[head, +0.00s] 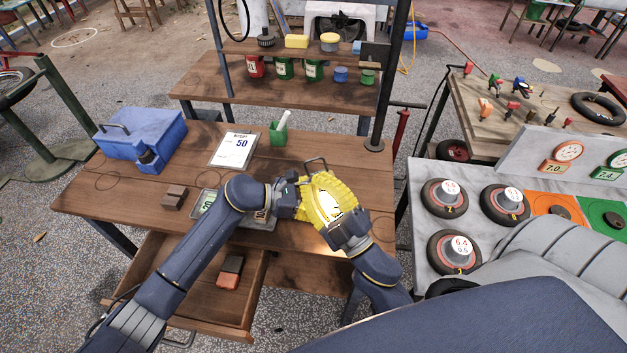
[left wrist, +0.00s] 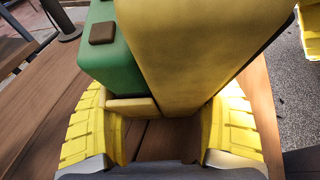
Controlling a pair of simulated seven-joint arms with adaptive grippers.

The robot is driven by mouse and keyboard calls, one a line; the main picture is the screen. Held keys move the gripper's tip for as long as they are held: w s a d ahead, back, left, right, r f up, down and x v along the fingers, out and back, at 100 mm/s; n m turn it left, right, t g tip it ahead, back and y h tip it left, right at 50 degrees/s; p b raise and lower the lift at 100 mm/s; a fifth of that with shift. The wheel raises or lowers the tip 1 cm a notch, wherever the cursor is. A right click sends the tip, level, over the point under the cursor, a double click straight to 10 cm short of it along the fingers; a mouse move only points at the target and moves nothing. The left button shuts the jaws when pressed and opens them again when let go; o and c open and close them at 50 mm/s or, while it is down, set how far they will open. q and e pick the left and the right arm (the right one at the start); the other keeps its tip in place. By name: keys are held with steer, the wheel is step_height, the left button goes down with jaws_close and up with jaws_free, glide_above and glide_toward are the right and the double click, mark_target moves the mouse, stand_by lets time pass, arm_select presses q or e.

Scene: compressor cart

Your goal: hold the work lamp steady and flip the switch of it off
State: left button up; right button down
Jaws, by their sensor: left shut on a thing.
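The yellow work lamp (head: 322,203) stands at the right part of the wooden bench, with a grey handle on top and a bright white face. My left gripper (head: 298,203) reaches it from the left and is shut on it. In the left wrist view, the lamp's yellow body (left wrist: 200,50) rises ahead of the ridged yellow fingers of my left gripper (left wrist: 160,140). Beside it is a green part (left wrist: 108,55) with a small brown block on top; I cannot tell whether that is the switch. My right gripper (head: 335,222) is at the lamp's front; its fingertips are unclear.
The bench (head: 300,148) also holds a blue toolbox (head: 140,135), a paper sign (head: 235,149), a green cup (head: 278,134) and a brown block (head: 174,197). An open drawer (head: 195,285) juts out at the front. A grey table with gauges stands at right.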

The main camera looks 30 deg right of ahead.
steer(key=shift+s+d+f+m+t+h, duration=0.15)
steer(key=shift+d+m+t+h, duration=0.3)
steer(key=shift+m, duration=0.6)
steer(key=shift+d+f+m+t+h, duration=0.1)
steer(key=shift+m+t+h, duration=0.35)
steer(key=shift+m+h, duration=0.5)
arm_select(q)
steer(key=shift+r, duration=0.1)
arm_select(e)
steer(key=shift+f, duration=0.1)
